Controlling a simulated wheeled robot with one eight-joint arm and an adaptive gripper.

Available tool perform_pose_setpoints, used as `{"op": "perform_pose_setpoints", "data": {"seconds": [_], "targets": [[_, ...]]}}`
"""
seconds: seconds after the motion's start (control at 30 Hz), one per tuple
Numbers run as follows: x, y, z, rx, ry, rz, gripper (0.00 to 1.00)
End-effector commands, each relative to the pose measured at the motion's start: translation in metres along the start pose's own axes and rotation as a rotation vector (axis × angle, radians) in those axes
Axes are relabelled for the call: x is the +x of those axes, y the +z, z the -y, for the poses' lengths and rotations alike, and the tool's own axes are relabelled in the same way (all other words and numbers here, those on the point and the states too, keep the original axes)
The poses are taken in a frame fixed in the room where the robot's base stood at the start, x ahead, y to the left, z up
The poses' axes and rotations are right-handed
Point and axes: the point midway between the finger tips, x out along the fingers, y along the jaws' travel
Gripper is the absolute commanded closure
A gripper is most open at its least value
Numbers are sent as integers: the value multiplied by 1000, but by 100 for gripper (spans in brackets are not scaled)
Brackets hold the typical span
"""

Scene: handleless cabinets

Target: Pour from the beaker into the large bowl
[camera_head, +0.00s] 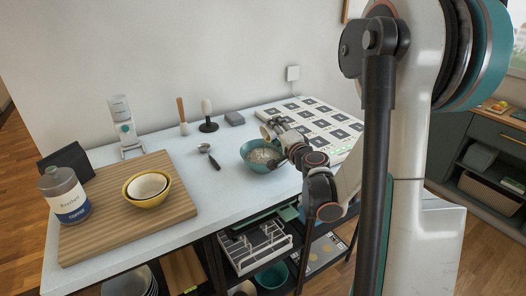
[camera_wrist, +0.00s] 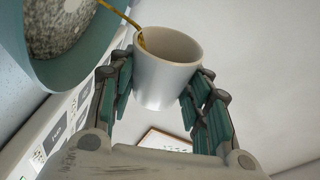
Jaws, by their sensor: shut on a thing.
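The beaker (camera_wrist: 165,75) is a plain light-grey cup. My gripper (camera_wrist: 163,66) is shut on it, with one finger on each side. The large bowl (camera_head: 255,166) is teal with a pale speckled inside and stands on the counter. It also shows at the upper left of the wrist view (camera_wrist: 97,47). The beaker is tipped, its mouth towards the bowl. A thin amber stream (camera_wrist: 122,16) runs from its mouth towards the bowl. In the head view my gripper (camera_head: 283,145) is at the bowl's right side, and the beaker is hard to make out there.
A wooden board (camera_head: 115,218) at the left bears a yellow bowl (camera_head: 134,199) and a labelled jar (camera_head: 66,201). A dark scoop (camera_head: 212,160) lies left of the large bowl. A white panel with dark squares (camera_head: 338,133) lies behind my gripper.

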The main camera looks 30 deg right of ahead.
Motion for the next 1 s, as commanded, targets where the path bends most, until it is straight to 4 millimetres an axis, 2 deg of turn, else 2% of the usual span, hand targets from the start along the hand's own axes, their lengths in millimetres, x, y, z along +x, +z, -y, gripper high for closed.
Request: {"op": "perform_pose_setpoints", "data": {"seconds": [1.0], "targets": [[-1,3,4,-106,-27,-11,94]]}}
